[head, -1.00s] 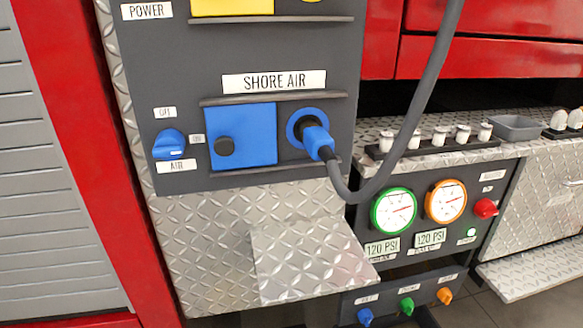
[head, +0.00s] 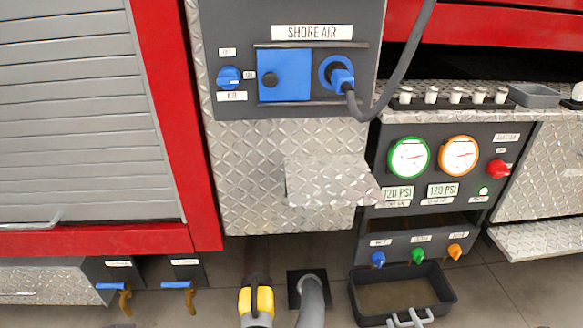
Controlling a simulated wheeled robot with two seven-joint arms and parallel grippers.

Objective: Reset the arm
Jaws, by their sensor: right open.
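My right gripper (head: 409,317) shows only as light grey fingertips at the bottom edge of the head view. Its fingers are apart and nothing shows between them. It appears in front of a black tray (head: 452,291) on the floor, low and away from the panels; I cannot tell whether it touches the tray. The rest of my right arm is out of frame. My left gripper is not in view.
A blue plug (head: 342,77) sits in the shore air socket, its grey cable (head: 407,60) rising upward. Gauges (head: 408,158) and coloured knobs stand right. A diamond-plate step (head: 325,180) juts out centrally. A yellow-black fitting (head: 257,300) and grey hose (head: 311,303) stand below.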

